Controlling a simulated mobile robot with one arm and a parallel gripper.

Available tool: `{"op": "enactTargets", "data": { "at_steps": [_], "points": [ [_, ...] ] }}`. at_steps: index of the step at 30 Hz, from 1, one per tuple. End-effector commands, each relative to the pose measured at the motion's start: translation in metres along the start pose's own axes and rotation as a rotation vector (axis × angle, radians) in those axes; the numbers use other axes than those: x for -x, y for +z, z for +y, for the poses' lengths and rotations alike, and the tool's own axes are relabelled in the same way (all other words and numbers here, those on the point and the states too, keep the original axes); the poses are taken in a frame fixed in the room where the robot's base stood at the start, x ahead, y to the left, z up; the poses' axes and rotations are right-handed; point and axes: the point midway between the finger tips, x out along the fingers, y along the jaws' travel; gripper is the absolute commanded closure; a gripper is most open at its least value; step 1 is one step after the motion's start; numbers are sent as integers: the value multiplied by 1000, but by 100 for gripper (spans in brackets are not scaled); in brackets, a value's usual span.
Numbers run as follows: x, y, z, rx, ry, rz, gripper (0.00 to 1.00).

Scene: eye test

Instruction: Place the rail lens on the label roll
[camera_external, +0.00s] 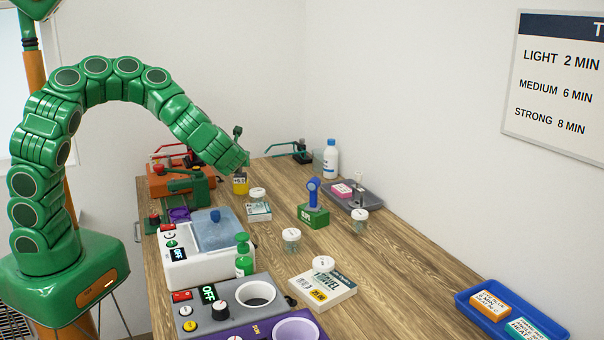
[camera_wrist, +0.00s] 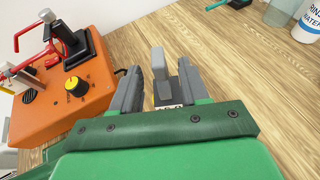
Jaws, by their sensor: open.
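My gripper (camera_external: 240,168) is open, pointing down at the far left part of the wooden bench. Just below it stands a small yellow item (camera_external: 240,188) with a dark label. In the wrist view a grey upright piece (camera_wrist: 159,66) shows between the fingers, with a small printed label (camera_wrist: 168,105) low down; I cannot tell if the fingers touch it. I cannot make out for sure which thing is the rail lens or the label roll. White round pieces lie on a flat box (camera_external: 257,193) and on a book (camera_external: 323,264).
An orange device (camera_wrist: 65,95) with a yellow knob stands left of my gripper. A blue tray (camera_external: 465,303) is at front right.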

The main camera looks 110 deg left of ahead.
Motion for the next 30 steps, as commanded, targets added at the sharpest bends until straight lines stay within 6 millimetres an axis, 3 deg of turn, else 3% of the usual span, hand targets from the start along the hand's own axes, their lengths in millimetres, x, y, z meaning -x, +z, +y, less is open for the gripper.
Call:
{"op": "enactTargets", "data": {
  "at_steps": [6,15,30],
  "points": [
    [33,1,-1,3,-5,2,55],
    [66,0,-1,0,-5,2,55],
    [76,0,0,0,-2,0,55]
  ]
}}
